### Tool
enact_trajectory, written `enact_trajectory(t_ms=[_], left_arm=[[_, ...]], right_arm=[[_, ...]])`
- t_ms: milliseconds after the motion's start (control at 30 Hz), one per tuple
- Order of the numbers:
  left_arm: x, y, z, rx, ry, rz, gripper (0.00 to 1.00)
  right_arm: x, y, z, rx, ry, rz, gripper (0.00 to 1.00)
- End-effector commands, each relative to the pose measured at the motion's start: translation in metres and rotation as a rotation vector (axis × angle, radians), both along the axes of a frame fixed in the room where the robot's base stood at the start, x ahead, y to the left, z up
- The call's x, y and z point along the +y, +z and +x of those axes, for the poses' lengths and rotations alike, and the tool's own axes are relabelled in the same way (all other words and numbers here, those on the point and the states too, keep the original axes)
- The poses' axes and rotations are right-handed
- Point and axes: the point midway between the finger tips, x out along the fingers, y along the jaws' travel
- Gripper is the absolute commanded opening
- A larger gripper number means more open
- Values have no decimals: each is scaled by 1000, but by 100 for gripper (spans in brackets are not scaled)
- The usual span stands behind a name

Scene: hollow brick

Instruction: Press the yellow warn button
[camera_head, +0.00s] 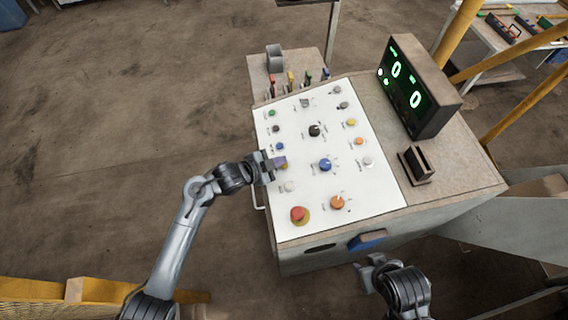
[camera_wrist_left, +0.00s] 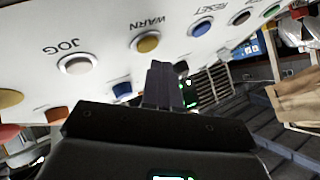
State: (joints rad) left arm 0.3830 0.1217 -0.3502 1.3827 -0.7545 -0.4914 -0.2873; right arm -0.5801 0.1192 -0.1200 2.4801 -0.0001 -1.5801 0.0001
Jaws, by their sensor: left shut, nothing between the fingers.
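The yellow warn button (camera_wrist_left: 147,42) shows in the left wrist view on the white panel, beside its upside-down WARN label. In the head view a sliver of the warn button (camera_head: 285,167) shows at the tip of my left gripper (camera_head: 280,162), which covers the rest. My left gripper is shut and empty. In the left wrist view its fingertips (camera_wrist_left: 160,68) are just below and right of the warn button; I cannot tell whether they touch the panel. My right gripper (camera_head: 369,269) is below the console's front edge; its jaws are too unclear to read.
A blue RESET button (camera_wrist_left: 202,27) and a white JOG button (camera_wrist_left: 75,64) flank the warn button. The white panel (camera_head: 370,190) holds several other knobs and a red emergency button (camera_head: 299,214). A display box (camera_head: 417,88) stands at the back right.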

Motion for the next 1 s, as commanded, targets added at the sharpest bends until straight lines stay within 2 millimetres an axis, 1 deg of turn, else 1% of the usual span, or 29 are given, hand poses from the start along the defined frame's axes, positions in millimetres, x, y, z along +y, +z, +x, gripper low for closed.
enact_trajectory(t_ms=[167, 433, 1000], left_arm=[[0, -1, 0, 0, 0, 0, 0], [-2, -8, 0, 0, 0, 1, 0], [-3, -9, 0, 0, 0, 0, 0]], right_arm=[[0, -1, 0, 0, 1, -1, 43], [-1, -5, 0, 1, 1, -3, 43], [0, -6, 0, 1, 2, -2, 43]])
